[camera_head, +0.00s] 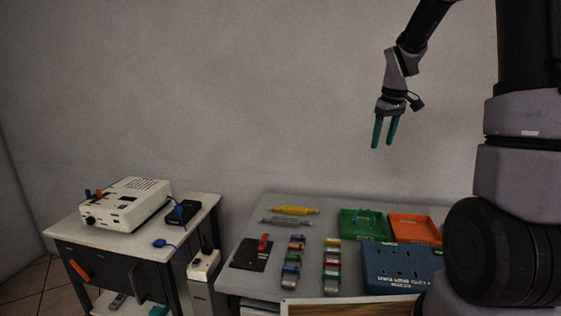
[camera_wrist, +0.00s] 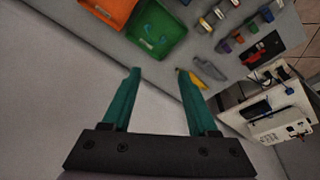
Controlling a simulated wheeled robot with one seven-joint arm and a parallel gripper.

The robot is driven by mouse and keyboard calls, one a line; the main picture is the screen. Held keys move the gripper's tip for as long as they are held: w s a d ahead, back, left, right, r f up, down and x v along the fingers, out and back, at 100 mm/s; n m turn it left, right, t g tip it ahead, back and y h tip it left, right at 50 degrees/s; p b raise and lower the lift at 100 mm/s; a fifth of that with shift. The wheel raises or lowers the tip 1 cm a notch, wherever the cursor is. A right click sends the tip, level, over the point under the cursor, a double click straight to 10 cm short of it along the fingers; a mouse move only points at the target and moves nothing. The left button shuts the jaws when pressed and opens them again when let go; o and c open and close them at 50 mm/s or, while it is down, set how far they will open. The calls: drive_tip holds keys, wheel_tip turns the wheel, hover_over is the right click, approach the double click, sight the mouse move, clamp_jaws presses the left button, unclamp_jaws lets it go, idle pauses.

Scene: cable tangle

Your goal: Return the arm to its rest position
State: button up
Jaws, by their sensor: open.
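My gripper (camera_head: 384,131) hangs in the air above the back of the grey table (camera_head: 237,274), in front of the bare wall. Its two teal fingers point down and stand apart with nothing between them. In the wrist view my gripper (camera_wrist: 158,78) is also open and empty, with the table and its trays beyond the fingertips. My arm comes down from the top right in the head view.
The table holds a green tray (camera_head: 350,230), an orange tray (camera_head: 414,239), a blue box (camera_head: 395,268), and rows of small coloured parts. A side cart (camera_head: 62,233) with a white device (camera_head: 127,204) stands left. Space around my gripper is clear.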

drive_tip(key=s+a+r+m+t, duration=0.1)
drive_tip(key=s+a+r+m, duration=0.1)
drive_tip(key=s, duration=0.6)
drive_tip(key=s+a+r+m+t+y, duration=0.1)
drive_tip(key=s+a+r+m+t, duration=0.1)
drive_tip(key=s+r, duration=0.5)
drive_tip(key=s+a+r+m+t, duration=0.1)
drive_tip(key=s+r+m, duration=0.3)
drive_tip(key=s, duration=0.7)
drive_tip(key=shift+s+a+r+m+t+y, duration=0.15)
drive_tip(key=shift+a+r+m+t+y, duration=0.25)
drive_tip(key=shift+a, duration=0.3)
drive_tip(key=shift+r, duration=0.1)
